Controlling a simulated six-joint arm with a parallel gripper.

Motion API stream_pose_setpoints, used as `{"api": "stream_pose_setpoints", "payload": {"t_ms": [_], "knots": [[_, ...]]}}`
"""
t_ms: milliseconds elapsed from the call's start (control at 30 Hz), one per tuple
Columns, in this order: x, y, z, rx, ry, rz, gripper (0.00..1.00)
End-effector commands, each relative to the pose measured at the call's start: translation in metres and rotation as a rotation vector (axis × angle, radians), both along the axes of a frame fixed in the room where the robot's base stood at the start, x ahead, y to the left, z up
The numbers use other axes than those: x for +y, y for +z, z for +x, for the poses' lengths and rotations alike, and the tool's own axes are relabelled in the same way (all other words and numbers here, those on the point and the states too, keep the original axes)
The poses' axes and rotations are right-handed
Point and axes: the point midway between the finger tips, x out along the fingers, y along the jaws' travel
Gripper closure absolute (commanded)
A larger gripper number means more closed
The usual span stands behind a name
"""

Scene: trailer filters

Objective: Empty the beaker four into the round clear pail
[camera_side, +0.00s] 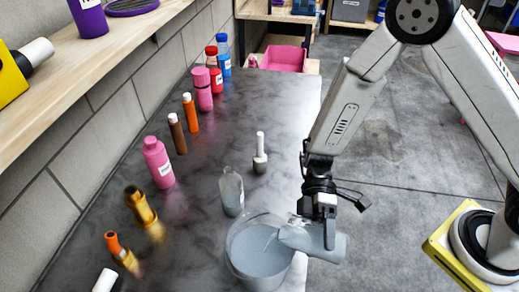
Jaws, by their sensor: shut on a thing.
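A clear beaker (297,237) with greyish contents lies tilted nearly on its side, its mouth pointing left over the pail. I cannot read a number on it. My gripper (329,228) is shut on this beaker near the right rim of the pail. The round clear pail (237,251) stands on the dark counter at the bottom of the view and holds grey material. The beaker's mouth overlaps the pail's opening in the picture. I cannot tell whether anything is flowing out of it.
A small clear vessel (231,192) stands just behind the pail, with a grey white-necked bottle (260,155) farther back. Several coloured bottles, including a pink one (158,163), line the wall side. A wooden shelf (95,75) overhangs the left. The counter's middle (215,140) is mostly clear.

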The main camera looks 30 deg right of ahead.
Motion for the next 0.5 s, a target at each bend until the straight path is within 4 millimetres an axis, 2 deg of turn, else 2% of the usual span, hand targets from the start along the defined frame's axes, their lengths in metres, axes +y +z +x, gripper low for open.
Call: {"api": "stream_pose_setpoints", "payload": {"t_ms": [500], "knots": [[0.0011,0.0002,0.0009,0.027,0.0,-0.025,0.97]]}}
